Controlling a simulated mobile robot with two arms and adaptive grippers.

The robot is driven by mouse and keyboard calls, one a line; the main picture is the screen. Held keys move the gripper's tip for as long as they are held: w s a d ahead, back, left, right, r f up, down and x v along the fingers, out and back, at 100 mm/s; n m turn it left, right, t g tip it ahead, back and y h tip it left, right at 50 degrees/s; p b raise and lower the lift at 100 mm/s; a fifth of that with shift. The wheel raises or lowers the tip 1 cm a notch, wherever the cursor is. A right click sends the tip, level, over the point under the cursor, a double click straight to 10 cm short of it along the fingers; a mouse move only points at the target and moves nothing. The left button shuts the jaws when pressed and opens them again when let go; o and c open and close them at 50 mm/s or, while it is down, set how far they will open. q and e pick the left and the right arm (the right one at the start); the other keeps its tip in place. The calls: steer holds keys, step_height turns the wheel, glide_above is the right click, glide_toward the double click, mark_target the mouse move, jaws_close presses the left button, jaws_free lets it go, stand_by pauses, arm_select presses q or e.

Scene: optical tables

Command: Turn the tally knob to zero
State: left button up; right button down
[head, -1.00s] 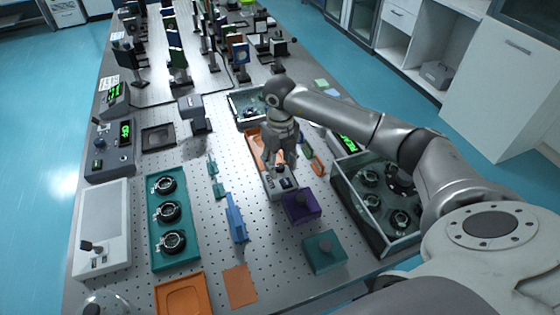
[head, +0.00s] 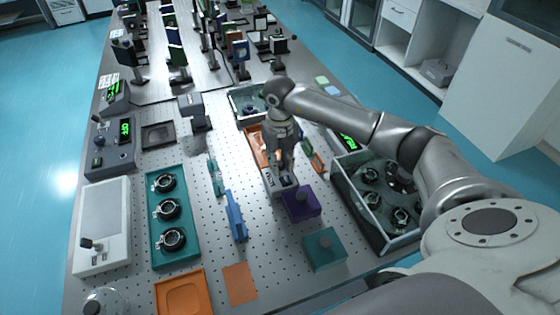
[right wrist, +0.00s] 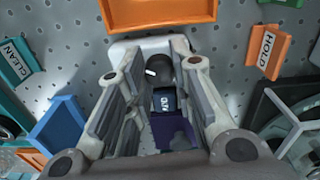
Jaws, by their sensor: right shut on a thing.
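The tally counter (head: 286,192) is a small pale grey box in the middle of the table, just behind a purple block. In the right wrist view its dark round knob (right wrist: 159,68) has a white mark, and a small dark display (right wrist: 165,101) sits beside it. The display's digits are too small to read surely. My right gripper (head: 277,176) reaches down over the box, its fingers shut on the knob, one on each side. The fingers hide the knob in the head view. My left gripper is not in view.
The purple block (head: 301,203) stands close in front of the counter. An orange tray (right wrist: 160,14) lies just behind it. A blue block (head: 235,216) is to the left, a glass-walled bin (head: 345,197) to the right. CLEAN (right wrist: 17,63) and HOLD (right wrist: 268,50) signs stand nearby.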

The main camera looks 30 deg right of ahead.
mark_target(280, 164)
steer(key=shift+m, duration=1.6)
steer(key=c, duration=1.2)
jaws_free()
steer(key=shift+c, duration=0.2)
step_height(280, 164, up, 12)
